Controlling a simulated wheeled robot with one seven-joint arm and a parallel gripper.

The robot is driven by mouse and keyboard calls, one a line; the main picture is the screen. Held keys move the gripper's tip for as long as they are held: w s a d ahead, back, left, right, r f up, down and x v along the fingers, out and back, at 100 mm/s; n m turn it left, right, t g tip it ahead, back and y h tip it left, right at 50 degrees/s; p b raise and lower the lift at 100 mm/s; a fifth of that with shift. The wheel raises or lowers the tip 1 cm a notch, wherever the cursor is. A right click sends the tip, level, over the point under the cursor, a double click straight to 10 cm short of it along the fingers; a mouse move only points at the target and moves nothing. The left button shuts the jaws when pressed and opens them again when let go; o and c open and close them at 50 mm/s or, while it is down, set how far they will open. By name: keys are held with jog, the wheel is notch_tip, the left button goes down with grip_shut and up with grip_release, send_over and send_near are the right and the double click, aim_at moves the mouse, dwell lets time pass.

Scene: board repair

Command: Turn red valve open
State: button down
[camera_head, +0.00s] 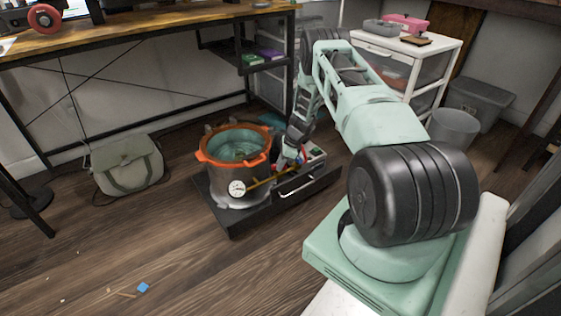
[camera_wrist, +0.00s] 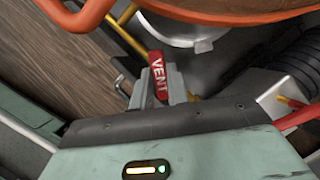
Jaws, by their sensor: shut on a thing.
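The red valve handle (camera_wrist: 157,68), marked "VENT", shows in the wrist view just below the orange-rimmed pot. My gripper (camera_wrist: 158,88) is shut on this handle, with a grey finger on each side of it. The handle is tilted slightly, and its lower end is partly hidden by the fingers. In the head view my gripper (camera_head: 287,160) is low beside the right side of the pot (camera_head: 238,198). There the handle is too small and covered to make out clearly.
The pot stands on a black platform (camera_head: 232,222) with a gauge (camera_head: 237,188) and a brass pipe (camera_head: 262,183). A yellow pipe (camera_wrist: 122,35) passes close to the handle. A bag (camera_head: 127,165) lies left; a white drawer unit (camera_head: 408,50) stands behind. Front-left floor is mostly clear.

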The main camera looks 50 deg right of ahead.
jog(key=n+g, duration=0.1)
jog(key=n, duration=0.2)
jog(key=shift+f+n+y+b, duration=0.1)
jog(key=shift+n+y+b, duration=0.2)
jog(key=shift+y+b, duration=0.1)
jog(key=shift+w+n+g+y+b, duration=0.1)
jog(key=shift+n+g+y+b, duration=0.3)
jog(key=shift+n, duration=1.1)
jog(key=c, duration=1.4)
grip_release()
jog(key=shift+o, duration=0.2)
jog(key=p+v, duration=0.5)
jog(key=v, duration=1.2)
jog(key=shift+w+r, duration=0.3)
jog(key=shift+r, duration=0.05)
